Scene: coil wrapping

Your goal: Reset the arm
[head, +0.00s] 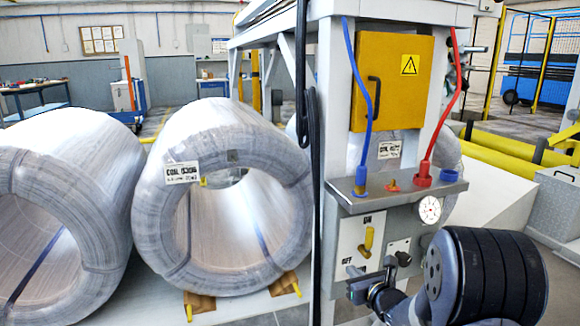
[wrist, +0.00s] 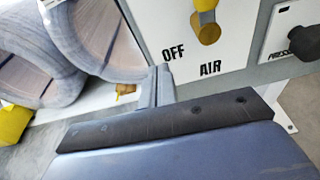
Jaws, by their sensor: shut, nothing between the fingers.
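My arm reaches in from the lower right of the head view, with its gripper (head: 352,284) in front of the lower part of a white valve panel (head: 347,236). In the wrist view my gripper (wrist: 157,86) is shut, its fingers together and empty. The panel's yellow air valve handle (head: 367,241) stands just above the gripper. The handle also shows in the wrist view (wrist: 206,27), above and right of the fingertips and apart from them, near the printed words OFF and AIR.
Large wrapped wire coils (head: 222,130) lie left of the machine. A shelf (head: 398,190) with blue and red hose fittings juts out above the panel. A pressure gauge (head: 429,209) sits right of the handle. A yellow electrical box (head: 391,80) is higher up.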

